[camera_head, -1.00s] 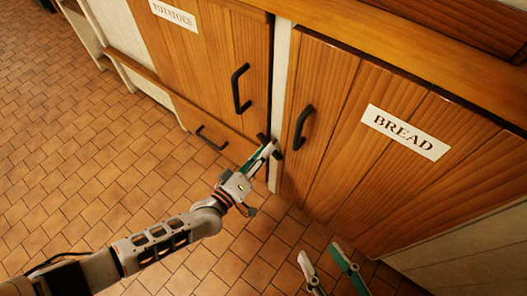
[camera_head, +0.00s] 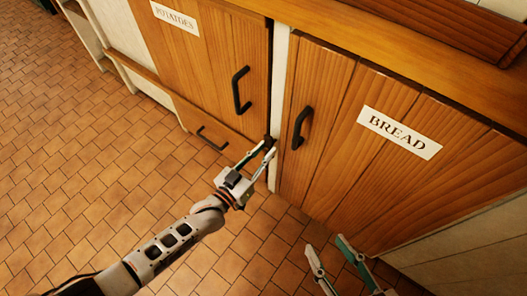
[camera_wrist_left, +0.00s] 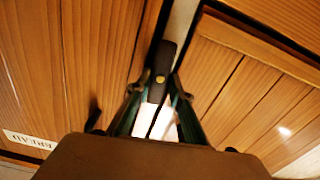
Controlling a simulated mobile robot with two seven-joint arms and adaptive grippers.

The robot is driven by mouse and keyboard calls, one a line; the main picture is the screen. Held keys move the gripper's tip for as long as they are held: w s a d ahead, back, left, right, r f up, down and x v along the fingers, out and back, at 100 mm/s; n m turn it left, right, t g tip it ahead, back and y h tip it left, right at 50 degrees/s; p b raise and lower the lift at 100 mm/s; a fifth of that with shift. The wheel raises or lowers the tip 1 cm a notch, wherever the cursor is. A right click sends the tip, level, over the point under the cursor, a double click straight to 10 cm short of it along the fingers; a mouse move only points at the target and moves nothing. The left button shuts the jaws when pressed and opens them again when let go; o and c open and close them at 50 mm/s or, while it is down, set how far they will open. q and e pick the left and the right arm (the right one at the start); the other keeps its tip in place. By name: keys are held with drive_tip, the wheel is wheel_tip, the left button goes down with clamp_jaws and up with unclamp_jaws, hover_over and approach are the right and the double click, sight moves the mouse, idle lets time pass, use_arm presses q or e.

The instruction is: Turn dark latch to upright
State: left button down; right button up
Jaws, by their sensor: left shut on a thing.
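The dark latch (camera_wrist_left: 165,56) is a short black bar with a brass pivot, on the pale post (camera_wrist_left: 182,25) between two wooden doors. In the left wrist view it lies roughly along the post, its lower part between my fingers. In the head view only a small dark piece of the latch (camera_head: 268,140) shows at my fingertips. My left gripper (camera_head: 264,151) is shut on the latch, its fingertips (camera_wrist_left: 158,86) on either side of it. My right gripper (camera_head: 327,252) is at the bottom of the head view, fingers apart and empty, away from the latch.
The BREAD door (camera_head: 335,130) with a black handle (camera_head: 302,127) is right of the post. Open tiled floor (camera_head: 80,170) lies left.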

use_arm(q)
drive_tip(key=shift+m, duration=0.5)
drive_tip(key=shift+f, duration=0.1)
drive_tip(key=c, duration=1.8)
unclamp_jaws()
drive_tip(key=shift+s, duration=0.1)
drive_tip(key=v, duration=1.2)
